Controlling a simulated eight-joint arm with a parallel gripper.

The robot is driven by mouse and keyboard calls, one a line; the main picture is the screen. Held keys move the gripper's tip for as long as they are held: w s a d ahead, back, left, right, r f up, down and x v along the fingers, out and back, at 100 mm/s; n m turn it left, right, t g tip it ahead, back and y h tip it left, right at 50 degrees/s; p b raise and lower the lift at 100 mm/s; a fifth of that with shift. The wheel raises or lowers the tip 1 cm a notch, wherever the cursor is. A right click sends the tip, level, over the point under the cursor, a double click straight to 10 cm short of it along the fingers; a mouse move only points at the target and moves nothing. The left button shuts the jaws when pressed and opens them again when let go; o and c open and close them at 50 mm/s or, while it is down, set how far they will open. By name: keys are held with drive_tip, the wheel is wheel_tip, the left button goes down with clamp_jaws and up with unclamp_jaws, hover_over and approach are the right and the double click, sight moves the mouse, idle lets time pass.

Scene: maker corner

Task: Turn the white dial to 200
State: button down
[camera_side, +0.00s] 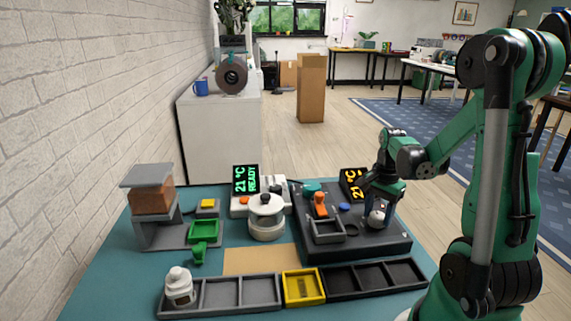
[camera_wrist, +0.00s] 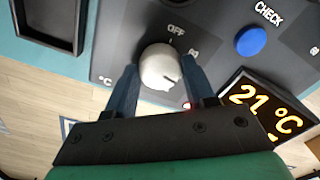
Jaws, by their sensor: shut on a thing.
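The white dial (camera_wrist: 160,66) sits on the dark control panel (camera_wrist: 112,50), below the word OFF in the wrist view. It also shows in the side view (camera_side: 376,219), at the right of the dark station. My gripper (camera_wrist: 160,72) is shut on the white dial, with one finger on each side of it. In the side view my gripper (camera_side: 378,205) reaches down onto the dial from above. An amber display (camera_wrist: 266,110) beside the dial reads 21 °C. I cannot make out which mark the dial points to, and no 200 mark is readable.
A blue CHECK button (camera_wrist: 251,41) is near the dial. The orange-handled tool (camera_side: 320,205) stands left of my gripper on the station. A white-lidded pot (camera_side: 266,218) and a green READY display (camera_side: 245,179) are further left. A row of trays (camera_side: 240,292) lines the front.

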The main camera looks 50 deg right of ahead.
sight(378, 215)
drive_tip(key=shift+c, duration=1.5)
unclamp_jaws()
drive_tip(key=shift+r, duration=2.85)
drive_tip(key=w+a+r+n+t, duration=0.2)
drive_tip(key=w+a+n+t, duration=0.1)
drive_tip(key=a+n, duration=0.7)
drive_tip(key=w+a+r+n+t, duration=0.2)
drive_tip(key=w+a+n+t, duration=0.2)
drive_tip(key=a+n, duration=0.6)
drive_tip(key=shift+w+a, duration=0.35)
drive_tip(key=shift+a, duration=0.5)
